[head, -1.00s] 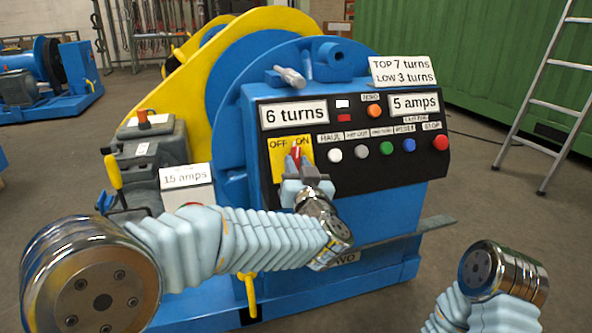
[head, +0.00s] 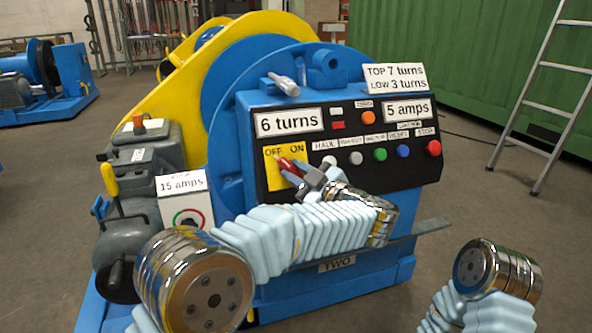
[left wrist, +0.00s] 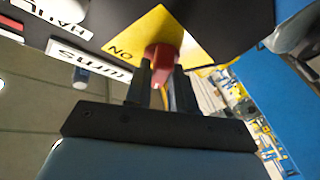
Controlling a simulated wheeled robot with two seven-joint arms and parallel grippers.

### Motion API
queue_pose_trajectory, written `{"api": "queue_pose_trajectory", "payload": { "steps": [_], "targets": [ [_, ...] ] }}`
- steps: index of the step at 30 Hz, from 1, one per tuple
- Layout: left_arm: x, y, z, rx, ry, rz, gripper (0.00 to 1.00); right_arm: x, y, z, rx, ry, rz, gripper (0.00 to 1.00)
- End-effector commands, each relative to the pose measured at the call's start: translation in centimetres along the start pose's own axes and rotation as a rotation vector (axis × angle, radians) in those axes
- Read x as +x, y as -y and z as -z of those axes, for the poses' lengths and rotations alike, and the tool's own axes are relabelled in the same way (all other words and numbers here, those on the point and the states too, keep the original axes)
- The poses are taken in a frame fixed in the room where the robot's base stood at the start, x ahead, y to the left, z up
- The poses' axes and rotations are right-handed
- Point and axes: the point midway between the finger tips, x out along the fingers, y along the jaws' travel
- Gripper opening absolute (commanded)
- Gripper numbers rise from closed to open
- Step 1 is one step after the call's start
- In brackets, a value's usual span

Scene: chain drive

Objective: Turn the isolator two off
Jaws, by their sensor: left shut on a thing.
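The isolator is a red handle (head: 287,164) on a yellow plate (head: 269,179) marked OFF and ON, at the left of the black control panel. The drive carries a TWO label (head: 337,264) low on its front. My left gripper (head: 299,173) is shut on the red handle, which slants up and left towards the OFF mark. In the left wrist view the red handle (left wrist: 163,60) shows between the dark fingers (left wrist: 158,85), and the plate's ON mark is visible. The fingers hide part of the handle and plate. My right gripper is out of view.
A row of buttons runs right of the isolator, ending in a red STOP button (head: 433,148). A metal bar (head: 425,229) juts out from the machine at the right. A ladder (head: 545,85) stands at the far right, by the green container (head: 440,60).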

Motion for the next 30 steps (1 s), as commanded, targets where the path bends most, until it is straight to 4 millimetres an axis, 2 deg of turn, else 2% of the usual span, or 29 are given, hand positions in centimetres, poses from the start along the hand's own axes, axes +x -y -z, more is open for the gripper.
{"api": "queue_pose_trajectory", "payload": {
  "steps": [9,24,25,28,30],
  "targets": [
    [-0.02,-0.24,0.08,-0.086,0.001,0.058,0.00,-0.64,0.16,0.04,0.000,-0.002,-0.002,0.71],
    [0.00,-0.21,0.05,-0.098,0.000,0.067,0.00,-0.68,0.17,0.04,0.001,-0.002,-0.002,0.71],
    [0.00,-0.21,0.06,-0.098,0.000,0.067,0.27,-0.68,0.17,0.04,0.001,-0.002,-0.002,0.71],
    [0.00,-0.20,0.06,-0.098,0.000,0.067,0.42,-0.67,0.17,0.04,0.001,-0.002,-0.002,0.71],
    [0.01,-0.19,0.05,-0.098,0.000,0.067,0.45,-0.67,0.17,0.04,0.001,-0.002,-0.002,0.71]
  ]
}}
